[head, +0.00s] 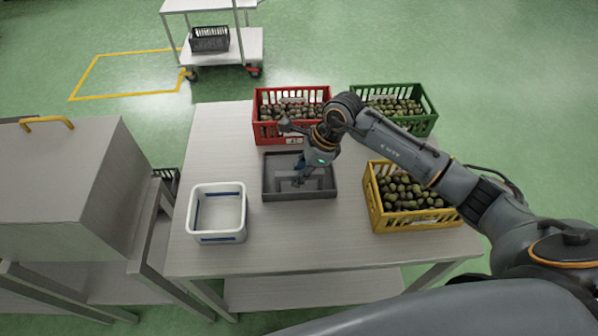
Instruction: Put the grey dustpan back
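My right arm reaches in from the right, and its gripper (301,174) points down into a dark grey shallow tray (268,190) in the middle of the table. A small grey shape (286,181) shows in the tray by the fingertips. It may be the grey dustpan, but it is too small and too much covered to be sure. I cannot tell whether the fingers are closed on it. My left gripper is not in view.
On the steel table (290,240) stand a red crate (268,131), a green crate (424,124) and a yellow crate (377,212), all with olives, and an empty white bin (218,238). The table's front middle is clear. A trolley (240,45) stands behind.

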